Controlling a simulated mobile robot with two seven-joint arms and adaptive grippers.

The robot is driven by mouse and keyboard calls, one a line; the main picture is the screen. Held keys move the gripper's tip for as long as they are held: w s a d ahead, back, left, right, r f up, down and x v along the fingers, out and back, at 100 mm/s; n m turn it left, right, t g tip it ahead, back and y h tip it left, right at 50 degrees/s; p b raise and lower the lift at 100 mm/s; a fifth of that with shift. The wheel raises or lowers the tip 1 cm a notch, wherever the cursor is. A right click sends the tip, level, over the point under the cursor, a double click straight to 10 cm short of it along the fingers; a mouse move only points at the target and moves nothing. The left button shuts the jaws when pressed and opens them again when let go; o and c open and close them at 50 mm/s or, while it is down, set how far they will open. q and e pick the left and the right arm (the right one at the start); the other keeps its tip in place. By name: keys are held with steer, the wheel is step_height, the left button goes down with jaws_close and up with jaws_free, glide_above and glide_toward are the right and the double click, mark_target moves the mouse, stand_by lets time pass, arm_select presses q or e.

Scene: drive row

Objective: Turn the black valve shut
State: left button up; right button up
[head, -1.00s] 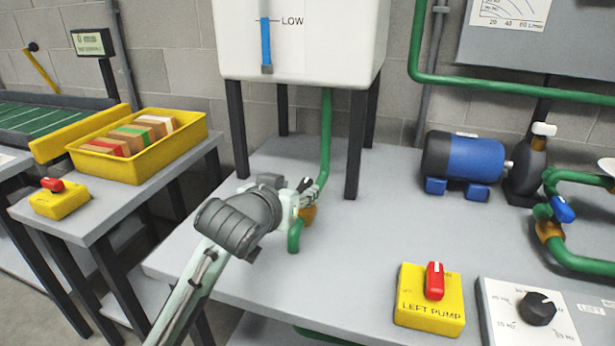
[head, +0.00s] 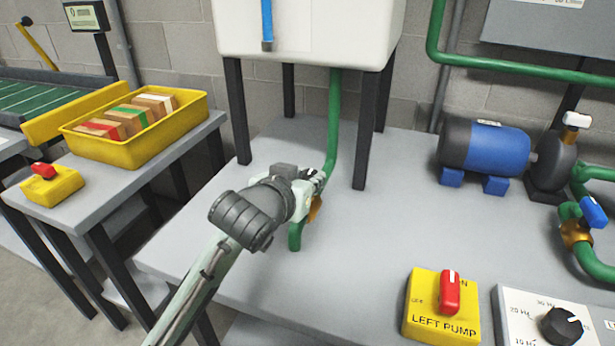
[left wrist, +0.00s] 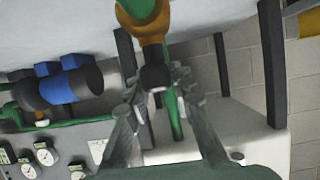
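The black valve handle (left wrist: 155,77) shows end-on in the left wrist view, on a brass valve body (left wrist: 148,28) in a green pipe. In the head view the brass body (head: 314,209) shows beside my left gripper (head: 318,182), which mostly hides the handle. In the left wrist view my left gripper (left wrist: 160,82) has its two fingers apart, one on each side of the handle. I cannot tell whether they touch it. My right gripper is not in view.
A white tank (head: 308,30) on black legs stands behind the valve. A blue motor (head: 485,150), a yellow LEFT PUMP switch box (head: 441,308) and a dial panel (head: 540,325) are to the right. A yellow tray (head: 135,130) of blocks is left. The grey tabletop between is clear.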

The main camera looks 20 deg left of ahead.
arm_select(q)
jaws_close()
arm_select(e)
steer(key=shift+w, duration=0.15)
